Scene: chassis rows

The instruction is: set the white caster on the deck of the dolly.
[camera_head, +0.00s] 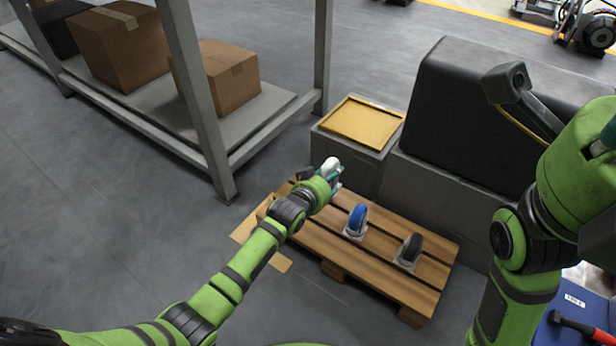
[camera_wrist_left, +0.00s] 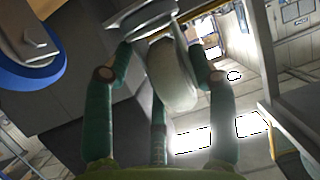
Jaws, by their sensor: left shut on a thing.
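The white caster (camera_head: 331,166) is in my left gripper (camera_head: 328,180), above the far left end of a slatted wooden pallet (camera_head: 383,284). In the left wrist view, the teal fingers of my left gripper (camera_wrist_left: 165,75) are shut on the white caster (camera_wrist_left: 172,78), with its metal plate toward the top of the picture. A low grey block with a flat yellow, rimmed top (camera_head: 362,122) stands just behind; I cannot tell whether it is the dolly. Of my right gripper, only a teal bit (camera_head: 606,140) shows at the right edge, mostly hidden.
A blue caster (camera_head: 356,221) and a black caster (camera_head: 409,250) stand on the pallet. A large black case (camera_head: 450,110) rises behind it. A grey rack (camera_head: 215,165) with cardboard boxes is at left.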

